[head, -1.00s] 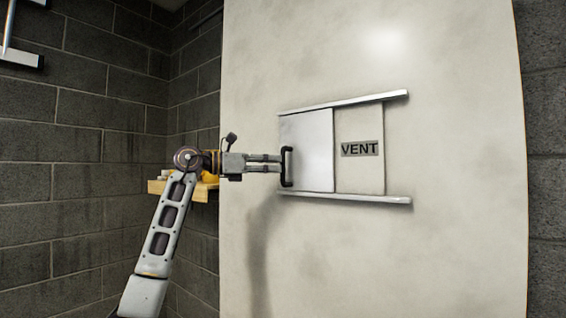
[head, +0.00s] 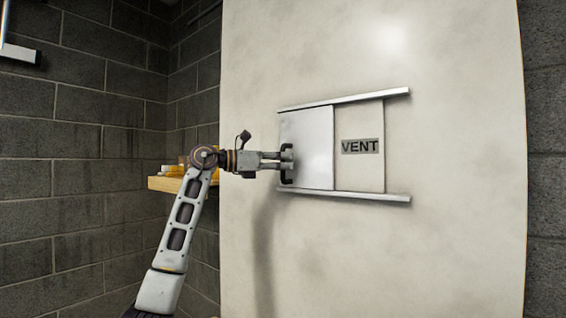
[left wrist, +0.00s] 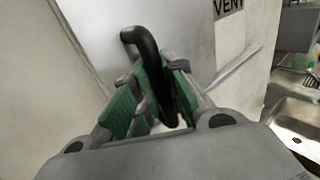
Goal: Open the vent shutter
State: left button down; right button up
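The vent shutter (head: 308,140) is a smooth pale panel between two metal rails, covering the left part of the space between them. Its black handle (head: 287,178) is an upright bar at the shutter's left edge. My left gripper (head: 287,160) reaches in from the left at the handle. In the left wrist view the black handle (left wrist: 146,50) passes between the green finger pads of my left gripper (left wrist: 160,95). The fingers look apart, around the handle; whether a pad touches it is hard to tell. My right gripper is not in view.
The upper rail (head: 345,100) and lower rail (head: 350,196) run past the shutter to the right. A VENT label (head: 360,146) sits right of the shutter. A wooden shelf (head: 165,185) lies behind my left arm. A metal sink (left wrist: 295,125) shows at right in the wrist view.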

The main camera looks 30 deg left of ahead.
aim_at(324, 161)
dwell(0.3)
pick_arm(q)
jog(key=d, duration=0.9)
jog(key=s+d, duration=0.1)
jog(key=d, duration=0.3)
jog(key=shift+d, duration=0.2)
jog(key=c, duration=1.7)
grip_release()
jog(key=shift+s+a, duration=0.1)
jog(key=v, duration=1.1)
jog(key=shift+s+a, duration=0.3)
